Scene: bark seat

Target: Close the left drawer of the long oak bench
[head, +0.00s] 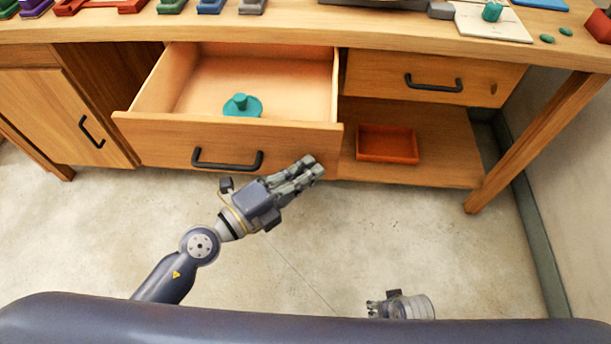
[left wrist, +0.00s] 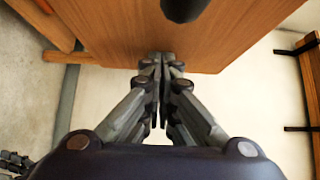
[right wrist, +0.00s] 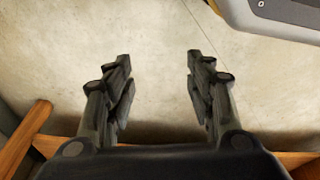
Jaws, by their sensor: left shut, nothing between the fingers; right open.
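The left drawer (head: 150,130) of the long oak bench (head: 300,30) is pulled well out, its front facing me with a black bar handle (head: 228,163). A teal knobbed disc (head: 243,106) lies inside it. My left gripper (head: 318,165) is shut and empty at the lower right part of the drawer front. In the left wrist view its fingertips (left wrist: 162,60) are at the wooden front (left wrist: 120,30); I cannot tell if they touch. My right gripper (head: 374,308) is low, away from the bench; in the right wrist view its fingers (right wrist: 160,75) are apart over the floor.
The right drawer (head: 435,75) is shut. A red tray (head: 387,143) stands on the shelf below it, right of the open drawer. A cupboard door (head: 55,110) is on the left. The benchtop carries several coloured items. The concrete floor (head: 330,240) in front is clear.

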